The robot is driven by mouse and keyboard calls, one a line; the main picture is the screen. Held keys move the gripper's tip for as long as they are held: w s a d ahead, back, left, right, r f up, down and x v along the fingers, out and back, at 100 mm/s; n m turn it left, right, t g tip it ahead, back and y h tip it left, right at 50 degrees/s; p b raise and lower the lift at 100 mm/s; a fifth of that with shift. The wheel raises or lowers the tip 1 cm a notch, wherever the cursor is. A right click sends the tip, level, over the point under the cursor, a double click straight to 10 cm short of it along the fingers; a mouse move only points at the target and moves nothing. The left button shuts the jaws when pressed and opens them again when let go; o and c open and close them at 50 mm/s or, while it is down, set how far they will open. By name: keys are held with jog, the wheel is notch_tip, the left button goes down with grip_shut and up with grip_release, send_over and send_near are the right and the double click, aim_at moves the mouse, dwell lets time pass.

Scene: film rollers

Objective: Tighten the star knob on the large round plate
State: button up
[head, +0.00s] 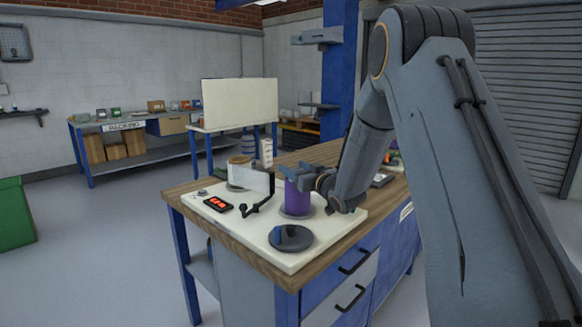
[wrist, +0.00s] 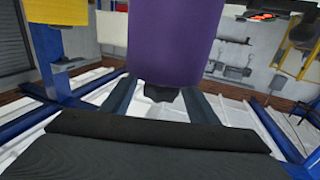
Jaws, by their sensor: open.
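My gripper (head: 295,176) is level at the top of the roll in the head view. The wrist view looks upside down: the purple roll (wrist: 172,40) hangs from its top edge, and a small dark lobed knob (wrist: 160,93) shows at the roll's upper end. The fingers are open and stand on either side of this knob; I cannot tell whether they touch it. The knob is hidden in the head view. A dark round disc (head: 291,237) with a small raised middle lies at the board's front.
The white board (head: 255,240) lies on a wooden-topped bench (head: 190,187). A tan roll (head: 240,172), an upright white panel (head: 258,180), a bent black lever (head: 257,205) and a red-lit display (head: 217,204) stand left of the purple roll.

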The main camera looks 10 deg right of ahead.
jog(key=shift+x, duration=1.1)
jog(key=c, duration=1)
jog(key=shift+c, duration=0.2)
